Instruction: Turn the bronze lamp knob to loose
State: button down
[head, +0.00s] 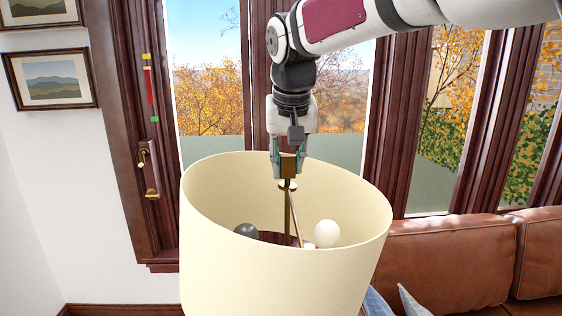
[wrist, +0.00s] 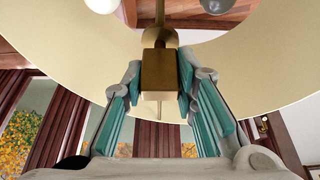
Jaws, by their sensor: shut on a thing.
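The bronze lamp knob (head: 288,166) is a small squared block on top of the lamp's central rod, above the cream lampshade (head: 290,275). In the wrist view the knob (wrist: 159,70) stands between the teal finger pads. My gripper (head: 288,155) points down from above and is shut on the knob, one finger on each side. In the wrist view my gripper (wrist: 158,85) shows its pads against the knob's two sides. A round bronze cap (wrist: 159,38) and the thin rod adjoin the knob. I cannot tell how far the knob is turned.
Inside the shade are a white bulb (head: 327,233) and a dark grey bulb (head: 246,231). A brown leather sofa (head: 450,260) stands at the right. Behind the lamp is a wood-framed window with brass hardware (head: 152,193). A red, yellow and green strip (head: 149,88) is on the frame.

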jog(key=shift+n, duration=0.4)
jog(key=n+y, duration=0.1)
jog(key=n, duration=0.2)
jog(key=shift+r+n+y, duration=0.1)
jog(key=shift+n+y, duration=0.2)
jog(key=shift+y, duration=0.1)
jog(key=n+g+y, duration=0.1)
jog(key=n, duration=0.3)
jog(key=shift+w+n, duration=0.1)
jog(key=shift+n, duration=0.2)
jog(key=n, duration=0.2)
jog(key=n+g+y, duration=0.1)
jog(key=n, duration=0.1)
jog(key=shift+n+g, duration=0.3)
jog(key=shift+n+g+y+b, duration=0.45)
jog(key=shift+n+g, duration=0.45)
jog(key=shift+n, duration=1.2)
jog(key=c, duration=1.3)
grip_release()
